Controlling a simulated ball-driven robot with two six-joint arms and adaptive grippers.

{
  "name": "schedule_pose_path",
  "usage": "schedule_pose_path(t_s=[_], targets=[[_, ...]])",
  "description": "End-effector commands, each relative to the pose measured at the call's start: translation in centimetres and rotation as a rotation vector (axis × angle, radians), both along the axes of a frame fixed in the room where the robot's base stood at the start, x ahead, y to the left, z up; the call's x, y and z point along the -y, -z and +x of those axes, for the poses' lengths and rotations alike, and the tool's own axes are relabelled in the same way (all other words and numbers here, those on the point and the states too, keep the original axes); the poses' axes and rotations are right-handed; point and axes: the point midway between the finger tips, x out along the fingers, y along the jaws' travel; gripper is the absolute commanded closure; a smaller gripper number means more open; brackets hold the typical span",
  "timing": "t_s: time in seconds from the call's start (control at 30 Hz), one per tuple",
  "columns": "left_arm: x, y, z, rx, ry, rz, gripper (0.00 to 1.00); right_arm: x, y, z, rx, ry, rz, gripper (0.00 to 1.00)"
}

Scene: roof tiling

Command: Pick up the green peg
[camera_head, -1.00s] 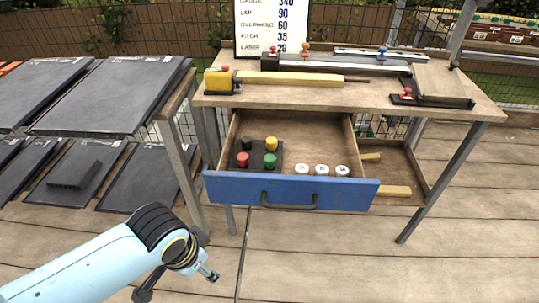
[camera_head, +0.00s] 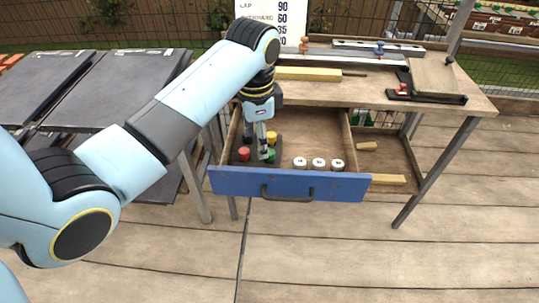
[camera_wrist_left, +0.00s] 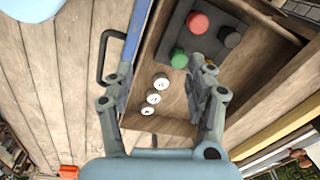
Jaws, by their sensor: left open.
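The green peg (camera_head: 271,156) stands in a dark peg block (camera_head: 235,157) in the left part of the open blue-fronted drawer (camera_head: 290,185). My left gripper (camera_head: 263,152) points down into the drawer just beside the green peg and partly covers the block. In the left wrist view, the jaws (camera_wrist_left: 160,68) are spread and empty, and the green peg (camera_wrist_left: 178,59) shows beyond the tips, close to the right finger. A red peg (camera_head: 243,154) and a yellow peg (camera_head: 271,138) stand in the same block. A black peg (camera_wrist_left: 229,37) shows in the left wrist view. My right gripper is out of view.
Several white round caps (camera_head: 319,163) lie in the drawer right of the block. The wooden bench top (camera_head: 340,93) lies above and behind the drawer. The drawer handle (camera_head: 287,195) sticks out in front. Dark roof panels (camera_head: 90,85) stand at the left.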

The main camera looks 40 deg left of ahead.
Motion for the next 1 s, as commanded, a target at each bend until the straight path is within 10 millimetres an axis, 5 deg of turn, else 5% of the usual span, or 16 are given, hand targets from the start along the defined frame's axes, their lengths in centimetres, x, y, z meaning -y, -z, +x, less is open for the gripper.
schedule_pose_path(t_s=[0.1,0.2,1.0], targets=[[-0.3,-1.0,3.4,-0.036,0.09,-0.01,0.45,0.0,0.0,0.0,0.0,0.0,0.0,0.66],[-0.3,-1.3,4.5,-0.054,0.132,-0.018,0.45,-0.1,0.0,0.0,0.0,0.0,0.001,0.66],[-0.8,9.0,5.3,-0.06,0.142,-0.019,0.45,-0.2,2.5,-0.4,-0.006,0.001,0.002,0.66]])
